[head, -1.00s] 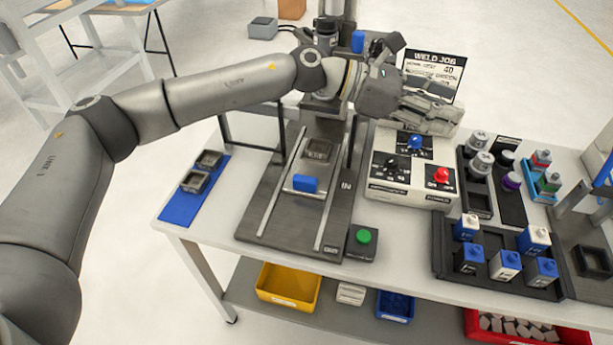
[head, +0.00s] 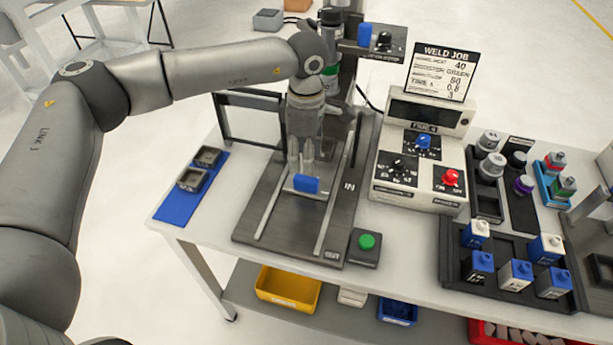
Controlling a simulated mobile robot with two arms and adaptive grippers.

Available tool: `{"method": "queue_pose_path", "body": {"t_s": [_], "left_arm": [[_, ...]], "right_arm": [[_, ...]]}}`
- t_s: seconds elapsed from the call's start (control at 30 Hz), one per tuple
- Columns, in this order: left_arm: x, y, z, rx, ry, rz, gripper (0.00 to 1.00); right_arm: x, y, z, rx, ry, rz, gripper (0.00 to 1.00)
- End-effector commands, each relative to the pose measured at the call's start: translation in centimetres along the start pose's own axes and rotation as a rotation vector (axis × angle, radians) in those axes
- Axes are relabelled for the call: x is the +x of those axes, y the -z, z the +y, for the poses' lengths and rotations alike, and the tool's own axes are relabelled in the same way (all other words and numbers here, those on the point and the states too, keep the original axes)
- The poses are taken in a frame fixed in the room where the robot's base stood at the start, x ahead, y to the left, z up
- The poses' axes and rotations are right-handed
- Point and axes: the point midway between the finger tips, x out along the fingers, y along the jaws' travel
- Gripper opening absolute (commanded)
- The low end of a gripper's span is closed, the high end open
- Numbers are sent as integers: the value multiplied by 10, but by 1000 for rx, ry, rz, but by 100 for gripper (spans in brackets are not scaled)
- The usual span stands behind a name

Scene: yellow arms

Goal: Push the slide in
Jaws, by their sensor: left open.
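The slide (head: 319,194) is a light plate with a blue block-shaped handle (head: 306,184) on its front. It sits between two pale rails on the dark base plate (head: 280,222), marked "IN" on the right side. My left gripper (head: 301,170) points down over the slide, just behind the blue handle, with its fingers apart. I cannot tell whether the fingers touch the slide or handle. The gripper hides the back part of the slide and the dark square holder on it. My right gripper is not in view.
A control box (head: 418,153) with blue and red knobs and a "WELD JOB" card (head: 441,72) stands to the right. A green button (head: 367,241) is at the front right of the base. A blue mat (head: 180,205) with two dark holders lies left. Trays stand right.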

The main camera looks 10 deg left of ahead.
Motion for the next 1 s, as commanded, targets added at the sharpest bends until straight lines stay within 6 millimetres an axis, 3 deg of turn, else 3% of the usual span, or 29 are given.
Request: {"method": "queue_pose_path", "body": {"t_s": [0.2, 0.43, 0.83, 1.0], "left_arm": [[42, 0, -1, 0, 5, 0, 43], [74, -1, 0, 1, 3, -1, 43], [82, -1, 0, 2, 1, -2, 43], [82, -1, 0, 2, 1, -3, 21]], "right_arm": [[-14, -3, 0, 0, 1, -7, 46], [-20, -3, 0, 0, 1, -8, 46], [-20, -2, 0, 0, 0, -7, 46], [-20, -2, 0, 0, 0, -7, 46]]}}
